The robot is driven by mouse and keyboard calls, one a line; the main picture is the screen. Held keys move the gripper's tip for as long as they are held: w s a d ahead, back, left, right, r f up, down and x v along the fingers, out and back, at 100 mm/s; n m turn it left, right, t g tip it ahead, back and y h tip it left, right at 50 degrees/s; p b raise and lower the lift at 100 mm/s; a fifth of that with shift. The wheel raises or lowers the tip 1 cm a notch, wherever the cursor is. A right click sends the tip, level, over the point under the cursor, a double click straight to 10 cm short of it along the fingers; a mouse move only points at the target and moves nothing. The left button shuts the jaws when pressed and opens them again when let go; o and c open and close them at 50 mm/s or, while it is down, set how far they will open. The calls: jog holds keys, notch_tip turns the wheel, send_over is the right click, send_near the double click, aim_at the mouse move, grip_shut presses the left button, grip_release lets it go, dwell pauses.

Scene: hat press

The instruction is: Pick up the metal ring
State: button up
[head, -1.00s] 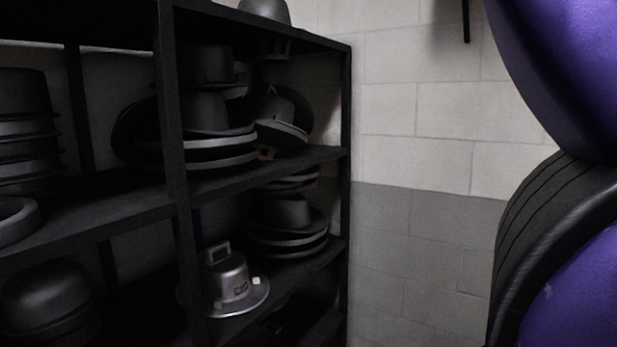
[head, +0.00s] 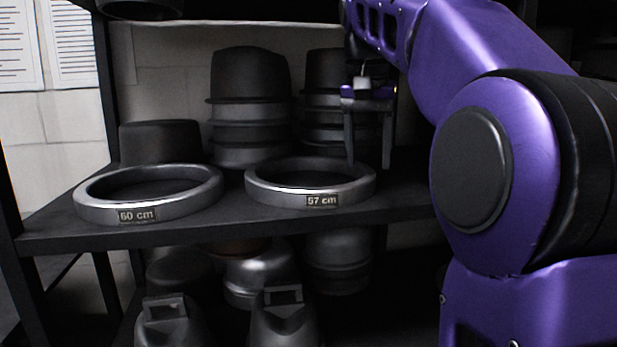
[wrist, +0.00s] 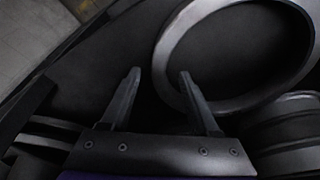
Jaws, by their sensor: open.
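Two metal rings lie flat on a dark shelf in the head view. The left ring (head: 92,211) is labelled 60 cm, and the right ring (head: 275,195) is labelled 57 cm. My gripper (head: 368,163) is open and empty, pointing down at the right back part of the 57 cm ring. In the wrist view, a ring's rim (wrist: 162,65) passes between the open fingertips of my gripper (wrist: 160,72). The left finger appears outside the ring and the right one over its inner edge. Whether the fingers are level with the rim I cannot tell.
Dark stacked hat blocks (head: 250,95) stand behind the rings, and another stack (head: 322,100) is close beside my gripper. A low dark block (head: 160,140) stands behind the 60 cm ring. The shelf's front edge (head: 150,238) runs below. More metal forms (head: 255,275) sit underneath.

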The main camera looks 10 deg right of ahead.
aim_at(369, 176)
jog(key=x, duration=0.4)
jog(key=shift+d+f, duration=0.15)
jog(key=shift+f, duration=0.2)
grip_shut()
jog(key=shift+r, duration=0.1)
dwell(1.0)
